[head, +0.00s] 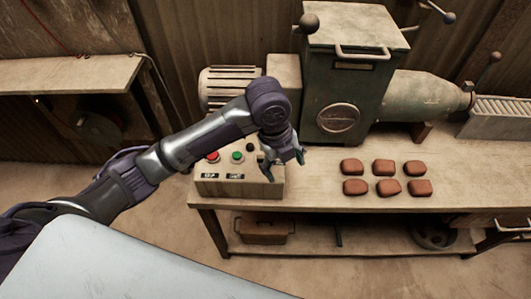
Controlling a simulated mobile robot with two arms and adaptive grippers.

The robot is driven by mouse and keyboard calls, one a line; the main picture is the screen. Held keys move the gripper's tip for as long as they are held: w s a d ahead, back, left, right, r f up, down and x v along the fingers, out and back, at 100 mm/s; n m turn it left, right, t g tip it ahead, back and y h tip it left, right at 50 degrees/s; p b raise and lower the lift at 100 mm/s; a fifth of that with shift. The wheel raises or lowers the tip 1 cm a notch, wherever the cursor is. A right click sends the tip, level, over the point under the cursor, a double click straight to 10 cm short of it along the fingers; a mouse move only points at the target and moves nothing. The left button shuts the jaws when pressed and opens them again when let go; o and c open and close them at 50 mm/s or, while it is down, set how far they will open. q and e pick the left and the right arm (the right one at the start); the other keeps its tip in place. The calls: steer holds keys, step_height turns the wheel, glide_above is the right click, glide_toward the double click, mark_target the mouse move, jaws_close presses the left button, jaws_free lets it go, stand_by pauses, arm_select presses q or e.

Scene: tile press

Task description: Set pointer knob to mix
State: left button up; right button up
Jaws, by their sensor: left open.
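A beige control box (240,185) sits at the left end of the workbench. Its top carries a red button (213,157), a green button (237,157) and a small dark round control (250,146), with dark label plates near the front. My left gripper (284,159) is open and points down over the right part of the box. It covers that part of the panel, so I cannot clearly make out the pointer knob, its marks or its setting. I cannot tell whether the fingers touch anything. My right gripper is not in view.
The wooden workbench (460,180) carries a green press machine (343,85) behind the box. Several reddish-brown tiles (384,167) lie in two rows to the right. A ribbed motor (228,85) stands behind my left arm. The bench between box and tiles is clear.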

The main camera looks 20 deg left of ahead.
arm_select(q)
steer(key=w+a+r+m+y, duration=0.2)
steer(key=w+a+r+m, duration=0.3)
steer(key=a+r, duration=0.25)
steer(key=shift+m+g, duration=0.3)
steer(key=shift+g, duration=0.1)
steer(key=f, duration=0.8)
steer(key=d+f+p, duration=0.1)
steer(key=f, duration=0.4)
steer(key=shift+w, duration=0.2)
steer(key=shift+c, duration=0.3)
steer(key=shift+r, duration=0.1)
steer(key=c, duration=1.1)
